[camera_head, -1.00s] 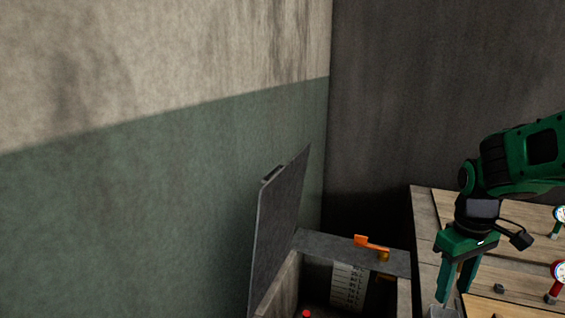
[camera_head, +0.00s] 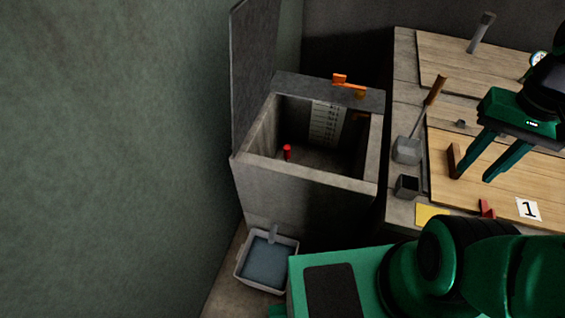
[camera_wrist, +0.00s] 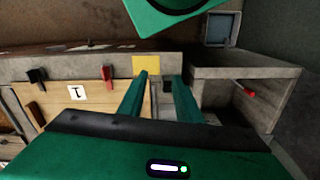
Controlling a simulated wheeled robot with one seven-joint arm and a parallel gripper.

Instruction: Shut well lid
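The well (camera_head: 300,195) is a grey square box with an open top, against the wall at the left of the worktop. Its lid (camera_head: 252,75) is a grey slab standing upright along the well's left edge, so the well is open. Inside are a white level scale (camera_head: 325,124) and a red piece (camera_head: 287,152). The well also shows in the wrist view (camera_wrist: 245,73), where I cannot make out the lid. My gripper (camera_head: 474,177) is open and empty above the wooden boards, to the right of the well. Its two fingers also show in the wrist view (camera_wrist: 160,85).
An orange bracket (camera_head: 348,85) sits on the well's back rim. A wooden-handled ladle (camera_head: 407,150) and a small dark cup (camera_head: 407,187) stand between the well and the boards. A water basin (camera_head: 266,262) sits on the floor before the well.

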